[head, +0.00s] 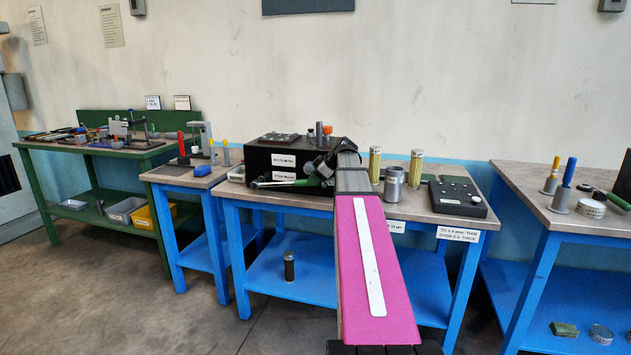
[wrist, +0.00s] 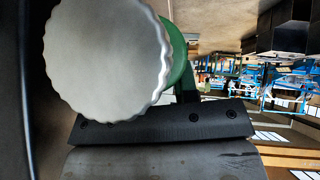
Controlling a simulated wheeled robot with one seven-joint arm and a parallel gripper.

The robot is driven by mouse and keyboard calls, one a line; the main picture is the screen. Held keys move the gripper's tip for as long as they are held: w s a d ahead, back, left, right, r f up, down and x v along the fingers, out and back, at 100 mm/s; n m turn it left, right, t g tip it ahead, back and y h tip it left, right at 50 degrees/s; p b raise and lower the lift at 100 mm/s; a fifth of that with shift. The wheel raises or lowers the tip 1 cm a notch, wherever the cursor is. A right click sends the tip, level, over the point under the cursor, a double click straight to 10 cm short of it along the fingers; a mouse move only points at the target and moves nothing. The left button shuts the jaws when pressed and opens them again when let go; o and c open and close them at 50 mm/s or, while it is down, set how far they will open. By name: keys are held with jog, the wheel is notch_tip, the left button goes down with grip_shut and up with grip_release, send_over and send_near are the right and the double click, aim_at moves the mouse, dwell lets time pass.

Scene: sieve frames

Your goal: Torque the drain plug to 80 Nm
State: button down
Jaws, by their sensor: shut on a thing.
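My gripper (head: 322,170) is at the front right of a black box (head: 262,160) on the middle blue bench, partly hidden behind my own arm. It is shut on a green-handled tool (head: 306,182), which lies roughly level across the box's front. In the wrist view a round silver end with a scalloped edge (wrist: 105,58) fills the upper left, with the tool's green part (wrist: 178,55) behind it. A black jaw (wrist: 165,125) is just below. I cannot make out a drain plug or a torque reading. The box's white labels are too small to read surely.
Two yellowish cylinders (head: 375,164), a grey metal cup (head: 394,187) and a black flat case (head: 457,197) stand right of my arm. A small blue bench (head: 185,178) stands left, a green bench (head: 100,148) beyond it. A dark cylinder (head: 289,266) stands on the lower shelf.

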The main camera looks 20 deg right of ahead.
aim_at(312, 167)
jog(key=shift+w+a+r+g, duration=0.15)
jog(key=shift+r+g, duration=0.15)
jog(key=shift+r, duration=0.5)
jog(key=shift+r, duration=0.1)
jog(key=shift+w+a+r+h, duration=0.15)
jog(key=shift+r+h, duration=0.15)
jog(key=shift+r, duration=0.25)
jog(key=shift+w+a+r+h, duration=0.15)
jog(key=shift+r+h, duration=0.15)
jog(key=shift+r, duration=0.2)
jog(key=shift+s, duration=0.1)
jog(key=shift+w+a+r+g+h, duration=0.2)
jog(key=shift+r+g, duration=0.1)
jog(key=shift+r, duration=0.25)
jog(key=shift+w+a+r+g+h, duration=0.1)
jog(key=shift+a+r+g+h, duration=0.15)
jog(key=shift+r, duration=0.25)
jog(key=shift+w+a+r+g+h, duration=0.15)
jog(key=shift+a+r+g+h, duration=0.05)
jog(key=shift+r, duration=0.35)
jog(key=shift+w+a+r+g+h, duration=0.15)
jog(key=shift+a+r, duration=0.05)
jog(key=shift+r, duration=0.3)
jog(key=shift+w+a+r+h, duration=0.2)
jog(key=shift+a+r, duration=0.1)
jog(key=shift+r, duration=0.2)
jog(key=shift+w+a+r+h, duration=0.1)
jog(key=shift+w+a+r, duration=0.15)
jog(key=shift+r, duration=0.2)
